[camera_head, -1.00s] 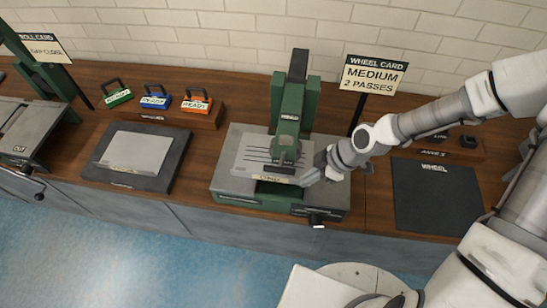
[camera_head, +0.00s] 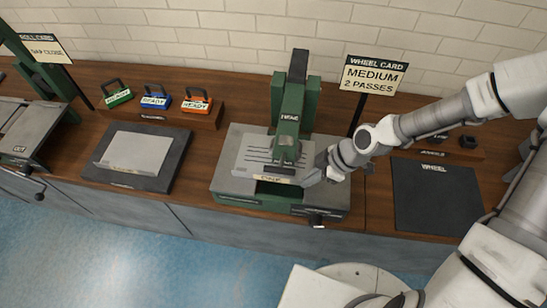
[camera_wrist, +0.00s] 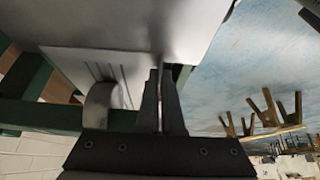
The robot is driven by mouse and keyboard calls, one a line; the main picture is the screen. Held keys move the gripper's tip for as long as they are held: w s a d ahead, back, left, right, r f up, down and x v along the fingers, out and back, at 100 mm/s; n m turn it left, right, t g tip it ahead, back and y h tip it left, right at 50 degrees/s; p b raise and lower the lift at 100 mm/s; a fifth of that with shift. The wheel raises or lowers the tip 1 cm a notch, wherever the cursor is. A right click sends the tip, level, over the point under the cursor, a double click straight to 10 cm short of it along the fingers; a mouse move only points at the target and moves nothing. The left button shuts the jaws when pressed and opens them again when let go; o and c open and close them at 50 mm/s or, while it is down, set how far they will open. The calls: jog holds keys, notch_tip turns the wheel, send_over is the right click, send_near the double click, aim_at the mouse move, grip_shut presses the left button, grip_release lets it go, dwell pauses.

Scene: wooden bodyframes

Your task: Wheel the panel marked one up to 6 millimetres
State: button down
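The green wheeling machine (camera_head: 291,105) stands on its grey base near the middle of the bench. A pale grey panel (camera_head: 250,155) with dark parallel lines lies in it, under the green head. A small label shows at the panel's front edge, too small to read. My gripper (camera_head: 312,177) is at the panel's front right edge. In the wrist view my gripper (camera_wrist: 163,100) has its fingers close together with a thin pale edge between them, beside the ridged panel (camera_wrist: 105,68). The panel's far part is hidden by the head. The wheel card (camera_head: 372,75) reads "MEDIUM 2 PASSES".
A dark mat marked WHEEL (camera_head: 437,200) lies empty at right. A dark mat (camera_head: 168,178) with a plain pale sheet (camera_head: 135,152) lies at left. Green, blue and orange READY blocks (camera_head: 155,98) stand behind it. Another green machine (camera_head: 42,75) is at far left.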

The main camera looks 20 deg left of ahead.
jog(key=shift+w+d+p, duration=0.25)
jog(key=shift+d+p, duration=0.2)
jog(key=shift+d, duration=0.6)
jog(key=shift+w+d+p, duration=0.25)
jog(key=shift+d+p, duration=0.2)
jog(key=shift+d, duration=0.65)
jog(key=shift+w+d+p, duration=0.25)
jog(key=shift+d+p, duration=0.2)
jog(key=shift+d, duration=0.6)
jog(key=c, duration=1)
grip_release()
jog(key=shift+o, duration=0.2)
jog(key=o, duration=0.5)
jog(key=shift+w+d+p, duration=0.2)
jog(key=shift+d+p, duration=0.15)
jog(key=shift+d, duration=0.45)
jog(key=shift+w+d+p, duration=0.2)
jog(key=shift+d+p, duration=0.1)
jog(key=shift+d, duration=0.5)
jog(key=shift+w+d+p, duration=0.2)
jog(key=shift+d+p, duration=0.15)
jog(key=shift+d, duration=0.45)
